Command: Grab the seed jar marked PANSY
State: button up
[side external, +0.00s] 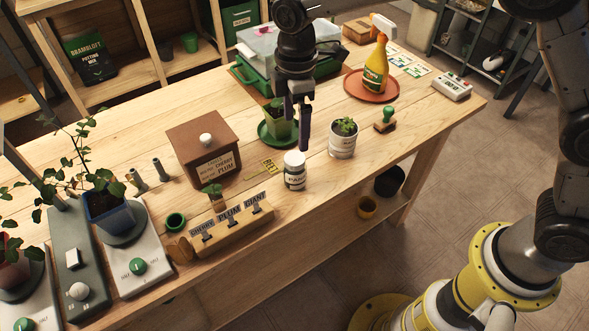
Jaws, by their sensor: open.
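A small white jar (294,173) with a white lid stands upright on the wooden bench near its front edge. Its dark label shows letters that look like "PAN"; the rest is too small to read. My gripper (296,132) points down just above the jar's lid in the picture, its dark fingers apart with nothing seen between them. One fingertip ends close to the lid; I cannot tell whether it touches.
A potted succulent (342,142) stands right of the jar, and a green pot (278,124) on a saucer stands behind. A brown box (204,150) and a wooden label holder (228,226) are to the left. A spray bottle (376,68) stands on a tray farther back.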

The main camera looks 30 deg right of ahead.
aim_at(295, 168)
jog(key=shift+s+a+f, duration=0.15)
jog(key=shift+a+f, duration=0.1)
jog(key=shift+f, duration=0.2)
jog(key=f, duration=1.3)
jog(key=shift+d, duration=0.25)
jog(key=shift+w, duration=0.2)
jog(key=c, duration=1.5)
jog(key=shift+r, duration=0.1)
jog(key=shift+c, duration=0.2)
